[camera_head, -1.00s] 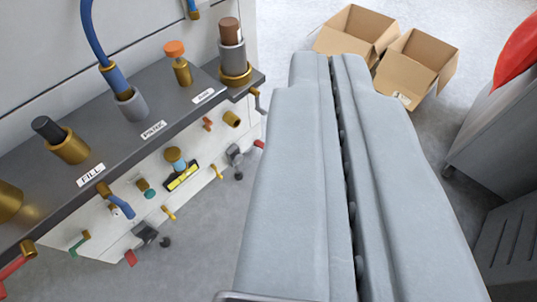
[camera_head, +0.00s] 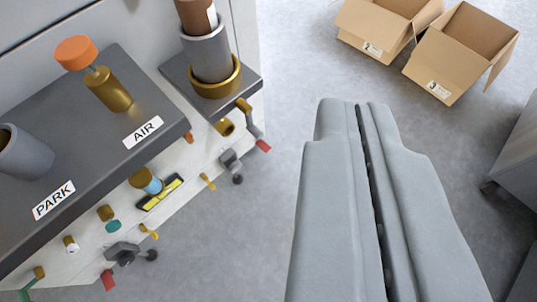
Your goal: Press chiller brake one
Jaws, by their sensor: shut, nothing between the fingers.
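My gripper (camera_head: 355,104) is shut and empty, with its two grey fingers side by side over the bare floor. It is to the right of the machine and apart from it. The dark shelf (camera_head: 105,165) on the machine carries labels PARK (camera_head: 54,200) and AIR (camera_head: 143,132). An orange-capped brass knob (camera_head: 76,53) stands behind AIR.
Under the shelf are a red-tipped lever (camera_head: 262,145), a lower red-tipped lever (camera_head: 108,280) and a yellow-and-black fitting (camera_head: 161,193). Two open cardboard boxes (camera_head: 455,60) stand on the floor at the upper right. A grey cabinet (camera_head: 515,160) is at the right edge.

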